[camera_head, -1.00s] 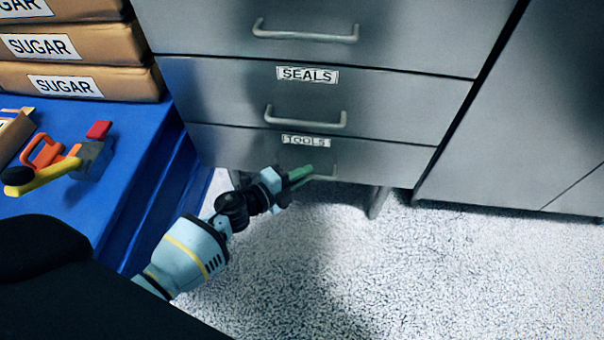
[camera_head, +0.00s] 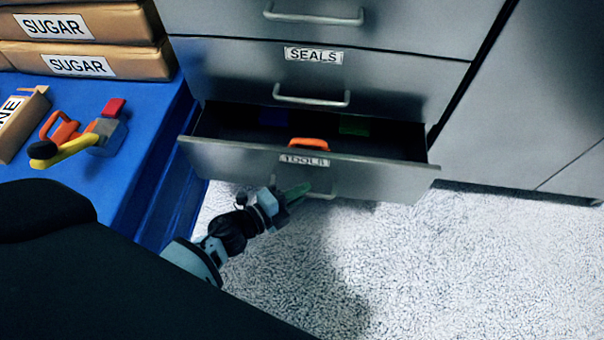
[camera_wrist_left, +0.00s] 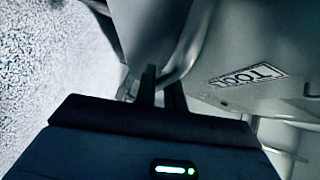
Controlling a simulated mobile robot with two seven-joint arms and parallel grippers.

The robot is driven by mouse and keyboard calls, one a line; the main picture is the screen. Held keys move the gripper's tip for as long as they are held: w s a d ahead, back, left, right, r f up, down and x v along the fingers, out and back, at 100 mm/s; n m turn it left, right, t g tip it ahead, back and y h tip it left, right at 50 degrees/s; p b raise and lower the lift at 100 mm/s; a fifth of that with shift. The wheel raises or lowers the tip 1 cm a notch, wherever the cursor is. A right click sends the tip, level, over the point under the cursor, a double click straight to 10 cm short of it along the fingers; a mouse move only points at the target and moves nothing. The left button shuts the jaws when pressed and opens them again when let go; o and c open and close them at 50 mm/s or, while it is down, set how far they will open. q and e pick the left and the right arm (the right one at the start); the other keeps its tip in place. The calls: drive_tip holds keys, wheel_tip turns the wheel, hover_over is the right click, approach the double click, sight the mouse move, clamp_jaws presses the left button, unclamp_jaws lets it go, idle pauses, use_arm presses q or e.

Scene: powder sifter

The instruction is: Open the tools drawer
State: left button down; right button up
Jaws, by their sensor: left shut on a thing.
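The tools drawer (camera_head: 375,179) is the lowest drawer of the grey cabinet and stands partly open, with its dark inside showing. Its label reads TOOLS and shows tilted in the left wrist view (camera_wrist_left: 248,76). An orange object (camera_head: 308,144), a green one (camera_head: 354,126) and a dark blue one (camera_head: 273,117) lie inside. My left gripper (camera_head: 299,190) is at the drawer's handle (camera_head: 331,192), below the label. In the left wrist view its dark fingers (camera_wrist_left: 162,92) are shut on the handle bar (camera_wrist_left: 184,62). My right gripper is not in view.
The closed SEALS drawer (camera_head: 400,88) is directly above. A blue table (camera_head: 150,160) at the left bears SUGAR packs (camera_head: 120,62) and an orange, yellow and red tool (camera_head: 75,145). Speckled floor (camera_head: 450,270) is clear in front of the cabinet.

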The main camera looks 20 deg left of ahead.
use_arm(q)
drive_tip(key=s+d, duration=0.2)
drive_tip(key=s, duration=0.7)
drive_tip(key=s+d+p, duration=0.1)
drive_tip(key=s+d, duration=0.2)
drive_tip(key=s, duration=0.5)
drive_tip(key=shift+s, duration=0.35)
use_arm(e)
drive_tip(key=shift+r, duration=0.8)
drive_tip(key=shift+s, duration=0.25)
use_arm(q)
drive_tip(key=c, duration=1.5)
unclamp_jaws()
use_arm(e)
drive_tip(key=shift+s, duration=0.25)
use_arm(q)
drive_tip(key=shift+s, duration=0.1)
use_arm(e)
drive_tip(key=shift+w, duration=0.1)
